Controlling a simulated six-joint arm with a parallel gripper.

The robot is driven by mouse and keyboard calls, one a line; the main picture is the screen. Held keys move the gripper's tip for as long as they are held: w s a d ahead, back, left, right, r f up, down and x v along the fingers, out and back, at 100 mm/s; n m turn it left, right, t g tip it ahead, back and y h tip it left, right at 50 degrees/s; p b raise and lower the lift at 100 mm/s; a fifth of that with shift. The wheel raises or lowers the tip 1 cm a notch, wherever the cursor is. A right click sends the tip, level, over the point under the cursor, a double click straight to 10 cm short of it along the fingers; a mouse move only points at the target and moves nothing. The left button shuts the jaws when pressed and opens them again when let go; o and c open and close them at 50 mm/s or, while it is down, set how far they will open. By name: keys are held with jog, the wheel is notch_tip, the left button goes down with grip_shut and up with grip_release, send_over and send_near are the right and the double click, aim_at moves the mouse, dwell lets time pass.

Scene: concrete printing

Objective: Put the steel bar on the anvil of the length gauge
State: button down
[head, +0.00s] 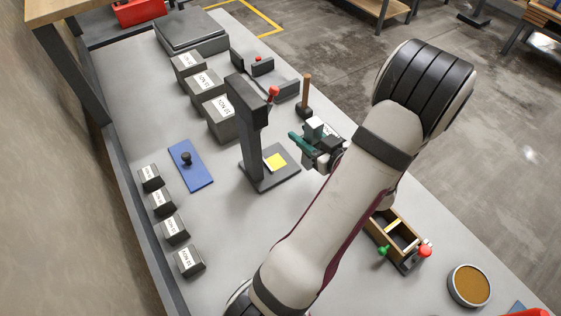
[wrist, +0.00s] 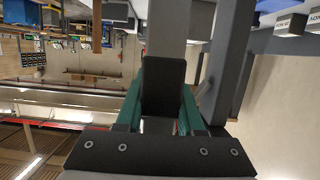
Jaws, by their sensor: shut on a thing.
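My gripper (head: 303,138), with green fingers, is shut on a grey block-like piece, which I take to be the steel bar (head: 313,126). It is held above the bench; its lower part is hidden. In the wrist view a dark face of the bar (wrist: 163,86) fills the gap between the green fingers (wrist: 162,105). The length gauge seems to be the dark upright stand (head: 252,130) with an overhanging head. The gripper is right of the column, apart from the yellow square in the head view.
A wooden-handled mallet (head: 306,90) stands just behind the gripper. Labelled grey blocks (head: 222,116) line the back left, and smaller ones (head: 176,230) the left edge. A blue plate (head: 190,165) lies left of the stand. A wooden tray (head: 398,236) is at lower right.

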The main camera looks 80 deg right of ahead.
jog(key=shift+w+d+f, duration=0.75)
jog(key=shift+w+f, duration=0.45)
jog(key=shift+w, duration=0.4)
jog(key=shift+w+d+f, duration=0.8)
jog(key=shift+w+f, duration=0.45)
jog(key=shift+w, duration=0.35)
jog(key=shift+w+d+f, duration=0.75)
jog(key=shift+w+f, duration=0.45)
jog(key=shift+w, duration=0.4)
jog(key=shift+f, duration=0.15)
jog(key=c, duration=0.5)
grip_release()
jog(key=v, duration=1.2)
